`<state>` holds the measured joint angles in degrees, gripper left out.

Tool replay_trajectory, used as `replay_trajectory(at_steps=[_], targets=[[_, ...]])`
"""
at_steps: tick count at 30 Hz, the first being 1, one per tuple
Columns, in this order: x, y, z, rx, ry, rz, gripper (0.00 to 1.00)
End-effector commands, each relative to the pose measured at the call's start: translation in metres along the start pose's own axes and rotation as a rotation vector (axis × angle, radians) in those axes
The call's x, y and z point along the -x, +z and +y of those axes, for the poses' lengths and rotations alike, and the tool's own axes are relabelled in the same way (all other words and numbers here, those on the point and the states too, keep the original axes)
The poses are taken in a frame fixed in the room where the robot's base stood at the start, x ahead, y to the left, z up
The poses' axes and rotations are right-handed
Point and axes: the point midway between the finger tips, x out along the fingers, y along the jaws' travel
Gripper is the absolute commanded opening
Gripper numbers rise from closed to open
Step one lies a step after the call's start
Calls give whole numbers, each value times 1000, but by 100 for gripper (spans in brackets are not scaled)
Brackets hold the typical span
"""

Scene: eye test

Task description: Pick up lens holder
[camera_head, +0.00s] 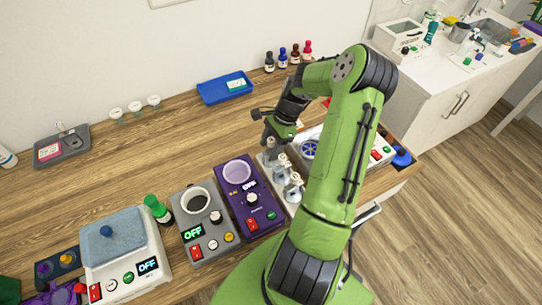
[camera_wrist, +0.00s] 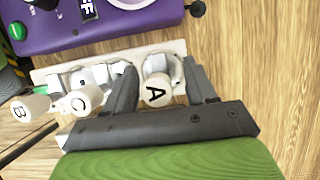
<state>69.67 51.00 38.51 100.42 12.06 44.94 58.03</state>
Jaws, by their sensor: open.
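A white rack (camera_wrist: 112,58) holds several pieces with round cream knobs lettered A, B and C; these look like the lens holders. Knob A (camera_wrist: 156,92) stands between my two fingers in the wrist view, with a visible gap to the right finger. Knob C (camera_wrist: 84,99) and knob B (camera_wrist: 32,107) are left of my left finger. My gripper (camera_wrist: 160,68) is open, its fingers reaching down around the A piece without clasping it. In the head view the row of pieces (camera_head: 292,186) shows right of the purple device; my gripper (camera_head: 270,139) is at its far end.
A purple device (camera_head: 240,190) stands close beside the rack. A grey device (camera_head: 197,222) and a white device (camera_head: 118,250) are further left. A white device with a blue fan-like disc (camera_head: 310,148) is partly behind my arm.

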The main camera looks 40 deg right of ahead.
Motion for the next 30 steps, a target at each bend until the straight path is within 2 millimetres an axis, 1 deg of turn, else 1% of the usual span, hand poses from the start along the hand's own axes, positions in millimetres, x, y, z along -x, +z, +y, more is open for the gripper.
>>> replay_trajectory(at_steps=[4,5,15,25,28,30], targets=[[1,0,0,1,0,0,56],[1,0,0,1,0,0,53],[1,0,0,0,0,0,1],[2,0,0,1,-1,0,0],[14,5,-1,2,-3,3,0],[30,11,-1,3,-5,4,0]])
